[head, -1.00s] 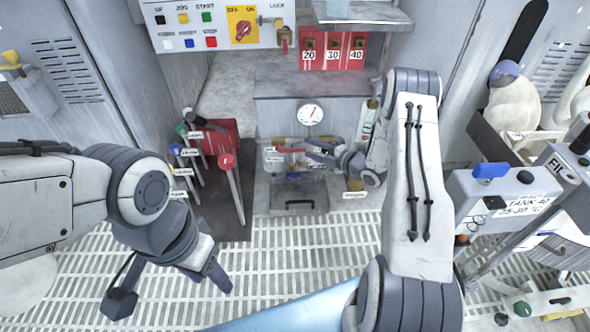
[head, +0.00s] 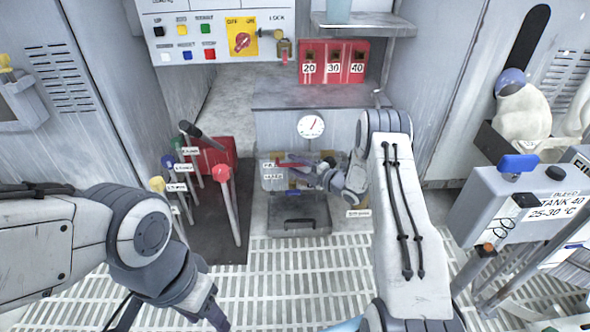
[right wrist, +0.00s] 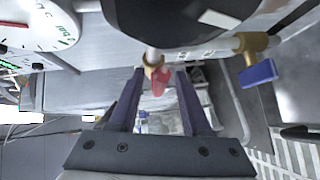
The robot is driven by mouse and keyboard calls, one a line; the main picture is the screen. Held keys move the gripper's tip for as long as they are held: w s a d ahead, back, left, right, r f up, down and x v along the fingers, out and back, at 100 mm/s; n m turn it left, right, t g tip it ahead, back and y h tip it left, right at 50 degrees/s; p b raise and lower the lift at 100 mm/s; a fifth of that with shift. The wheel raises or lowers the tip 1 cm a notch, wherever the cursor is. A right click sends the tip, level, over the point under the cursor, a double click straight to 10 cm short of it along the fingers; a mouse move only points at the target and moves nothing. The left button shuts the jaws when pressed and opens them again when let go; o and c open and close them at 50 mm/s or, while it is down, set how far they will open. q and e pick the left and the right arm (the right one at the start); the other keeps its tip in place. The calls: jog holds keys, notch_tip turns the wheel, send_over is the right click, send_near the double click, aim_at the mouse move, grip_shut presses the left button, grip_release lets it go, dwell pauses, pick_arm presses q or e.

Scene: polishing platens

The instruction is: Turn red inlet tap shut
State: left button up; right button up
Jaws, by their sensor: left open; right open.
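The red inlet tap (right wrist: 157,80) has a red handle on a brass fitting. In the right wrist view it shows between the two dark fingers of my right gripper (right wrist: 160,72), which is open. I cannot tell whether the fingers touch the handle. In the head view the red tap (head: 292,163) is a small red bar below the round gauge, with my right wrist close at its right. My left gripper (head: 215,312) hangs low at the bottom left, open and away from the tap.
A blue-handled tap (right wrist: 258,72) on a brass fitting is at the right in the wrist view. A large dark round body (right wrist: 185,20) sits above the red tap. The pressure gauge (head: 311,126) is on the cabinet front. Several levers with coloured knobs (head: 222,174) stand left.

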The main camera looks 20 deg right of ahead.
grip_shut()
dwell(1.5)
